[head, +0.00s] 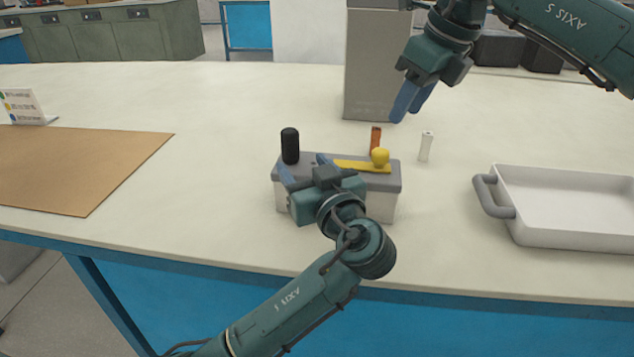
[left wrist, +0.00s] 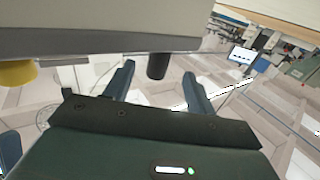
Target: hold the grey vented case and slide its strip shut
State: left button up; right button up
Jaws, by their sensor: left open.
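The grey vented case (head: 386,208) stands on the table, with a pale body and a grey top. A black upright post (head: 290,146) rises at its left end. A yellow strip (head: 350,165) with a round yellow knob (head: 380,157) lies on the right part of the top. My left gripper (head: 304,166) is open at the case's near side and hides part of its front. In the left wrist view the case (left wrist: 100,42) appears inverted, with the post (left wrist: 157,66) seen between the open fingers; contact is unclear. My right gripper (head: 406,113) hangs apart, above and behind the case.
An orange-brown cell (head: 375,138) and a white cell (head: 426,146) stand behind the case. A tall grey box (head: 372,70) is further back. A white tray (head: 570,238) lies right, a brown mat (head: 75,165) left. The table between mat and case is clear.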

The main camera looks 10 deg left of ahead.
aim_at(294, 153)
pick_arm(q)
jog(key=x, duration=0.7)
jog(key=shift+w, duration=0.1)
jog(key=shift+c, duration=0.3)
grip_shut()
dwell(1.0)
